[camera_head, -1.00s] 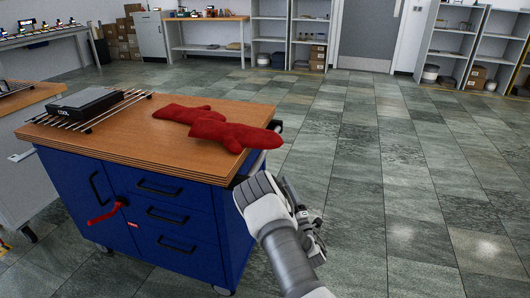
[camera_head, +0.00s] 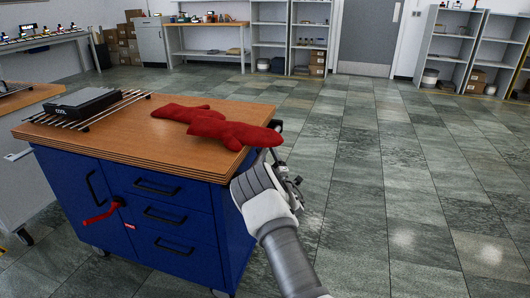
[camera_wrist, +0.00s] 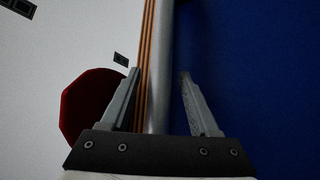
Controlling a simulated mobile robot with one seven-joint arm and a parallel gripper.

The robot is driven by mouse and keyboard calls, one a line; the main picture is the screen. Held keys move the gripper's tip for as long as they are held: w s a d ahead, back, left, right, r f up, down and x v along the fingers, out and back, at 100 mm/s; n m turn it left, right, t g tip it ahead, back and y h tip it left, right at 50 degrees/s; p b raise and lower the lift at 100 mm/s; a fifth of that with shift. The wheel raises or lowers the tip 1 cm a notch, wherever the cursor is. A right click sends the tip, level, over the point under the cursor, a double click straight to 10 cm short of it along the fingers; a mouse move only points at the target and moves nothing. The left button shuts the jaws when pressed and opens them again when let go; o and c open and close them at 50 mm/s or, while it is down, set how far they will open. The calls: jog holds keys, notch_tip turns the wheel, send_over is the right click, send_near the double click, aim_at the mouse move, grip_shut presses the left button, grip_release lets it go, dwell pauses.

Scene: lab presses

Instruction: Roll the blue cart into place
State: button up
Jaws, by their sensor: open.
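The blue cart (camera_head: 166,215) stands at the left in the head view, with a wooden top, several drawers with black handles, a red lever (camera_head: 102,214) and casters. My gripper (camera_head: 270,155) is at the cart's right end, and the arm partly hides that end. In the wrist view my gripper (camera_wrist: 160,90) is open, its two fingers on either side of a grey push bar (camera_wrist: 161,65). The bar runs beside the edge of the wooden top (camera_wrist: 146,60) and the blue side panel (camera_wrist: 255,80). I cannot tell whether the fingers touch the bar.
Red oven mitts (camera_head: 217,124) and a rack with a dark COOL block (camera_head: 86,102) lie on the cart top. A pale cabinet (camera_head: 45,190) with a wooden top stands close on the left. Shelves and a workbench line the back wall. The tiled floor at right is clear.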

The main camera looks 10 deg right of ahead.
grip_shut()
dwell(0.3)
dwell(1.1)
